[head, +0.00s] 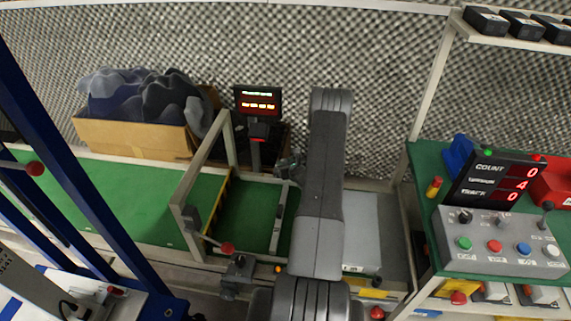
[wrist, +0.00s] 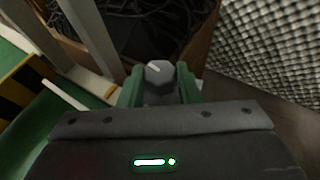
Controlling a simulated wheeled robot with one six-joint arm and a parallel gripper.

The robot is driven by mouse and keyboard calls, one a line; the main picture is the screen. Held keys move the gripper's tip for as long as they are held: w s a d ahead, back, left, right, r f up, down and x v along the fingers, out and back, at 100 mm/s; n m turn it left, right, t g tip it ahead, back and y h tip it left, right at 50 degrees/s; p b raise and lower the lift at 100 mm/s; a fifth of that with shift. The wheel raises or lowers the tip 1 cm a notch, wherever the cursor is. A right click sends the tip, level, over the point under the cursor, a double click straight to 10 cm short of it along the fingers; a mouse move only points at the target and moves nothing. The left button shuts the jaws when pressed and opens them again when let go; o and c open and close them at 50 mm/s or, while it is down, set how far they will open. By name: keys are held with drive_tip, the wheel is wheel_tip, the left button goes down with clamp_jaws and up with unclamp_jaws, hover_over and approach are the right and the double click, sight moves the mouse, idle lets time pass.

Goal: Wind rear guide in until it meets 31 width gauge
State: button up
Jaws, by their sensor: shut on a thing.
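My gripper (wrist: 160,88) has its two green fingers on either side of a dark grey knob (wrist: 158,72) with a pale line on its face, and is shut on it. In the head view my gripper (head: 290,168) is at the far side of the green belt, partly hidden by my arm. A pale bar (head: 277,222) lies along the belt just left of my arm; I cannot tell whether it is the rear guide or the width gauge. I cannot read any 31 marking. My arm hides part of the belt.
A pale frame (head: 186,190) rises left of my gripper. A cardboard box (head: 130,138) of dark foam stands at the back left. A control box (head: 500,240) and counter (head: 497,182) are at the right.

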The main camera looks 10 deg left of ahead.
drive_tip(key=shift+b, duration=0.3)
drive_tip(key=n+g+y+b, duration=0.2)
drive_tip(key=n+b, duration=0.1)
drive_tip(key=shift+w+d+f+y, duration=0.2)
drive_tip(key=shift+y, duration=0.2)
drive_tip(key=n+g+y+b, duration=0.1)
drive_tip(key=n+g+b, duration=0.2)
drive_tip(key=n+g+y+b, duration=0.1)
drive_tip(key=b, duration=0.1)
drive_tip(key=shift+w+d+f+g+y, duration=0.1)
drive_tip(key=shift+w+g+y, duration=0.2)
drive_tip(key=shift+g, duration=0.1)
drive_tip(key=n+g+b, duration=0.3)
drive_tip(key=n+b, duration=0.1)
drive_tip(key=shift+w+g+y, duration=0.15)
drive_tip(key=shift+g+y, duration=0.15)
drive_tip(key=shift+g, duration=0.1)
drive_tip(key=shift+r+n+g+b, duration=0.2)
drive_tip(key=shift+n+g+b, duration=0.3)
drive_tip(key=shift+g, duration=0.3)
drive_tip(key=shift+r, duration=0.1)
drive_tip(key=o, duration=1)
